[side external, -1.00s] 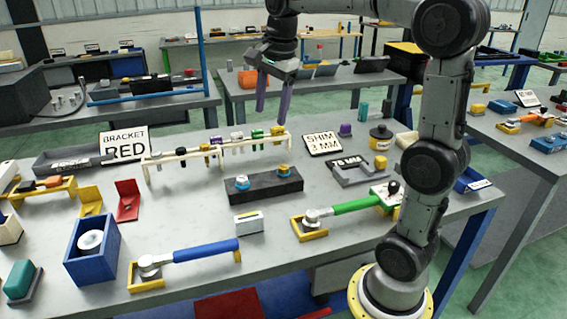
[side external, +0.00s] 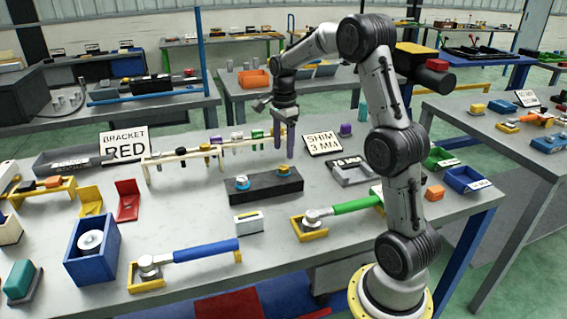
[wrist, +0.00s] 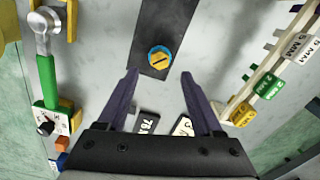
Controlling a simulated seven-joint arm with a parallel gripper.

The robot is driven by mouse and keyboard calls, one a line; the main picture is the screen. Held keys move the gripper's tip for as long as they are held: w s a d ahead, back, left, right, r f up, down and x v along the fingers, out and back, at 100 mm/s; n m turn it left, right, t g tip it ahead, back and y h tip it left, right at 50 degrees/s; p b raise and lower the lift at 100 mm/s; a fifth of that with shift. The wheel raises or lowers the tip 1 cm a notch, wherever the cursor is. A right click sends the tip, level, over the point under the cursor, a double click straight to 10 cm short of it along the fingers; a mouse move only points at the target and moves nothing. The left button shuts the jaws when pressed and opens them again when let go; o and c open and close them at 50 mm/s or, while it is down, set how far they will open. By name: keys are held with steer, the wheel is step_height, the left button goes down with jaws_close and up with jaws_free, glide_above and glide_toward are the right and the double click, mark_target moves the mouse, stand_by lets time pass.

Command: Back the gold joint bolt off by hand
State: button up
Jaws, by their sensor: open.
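A black block (side external: 262,187) lies on the grey bench with two bolts on it. The gold joint bolt (side external: 284,170) is at its right end; the other bolt (side external: 242,183) is blue, at its left end. In the wrist view the gold bolt (wrist: 158,57) has a slotted gold head with a blue ring beneath it, and sits on the dark block (wrist: 165,20). My gripper (side external: 284,155) points down with its purple fingers above and behind the block. In the wrist view my gripper (wrist: 158,74) is open and empty, with the bolt just beyond the fingertips.
A cream rack (side external: 215,150) with several coloured tags stands behind the block. A green-handled wrench (side external: 350,207) lies to the right and a blue-handled wrench (side external: 205,250) in front.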

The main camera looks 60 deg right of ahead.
mark_target(283, 167)
step_height(283, 167, down, 6)
stand_by(0.4)
jaws_close()
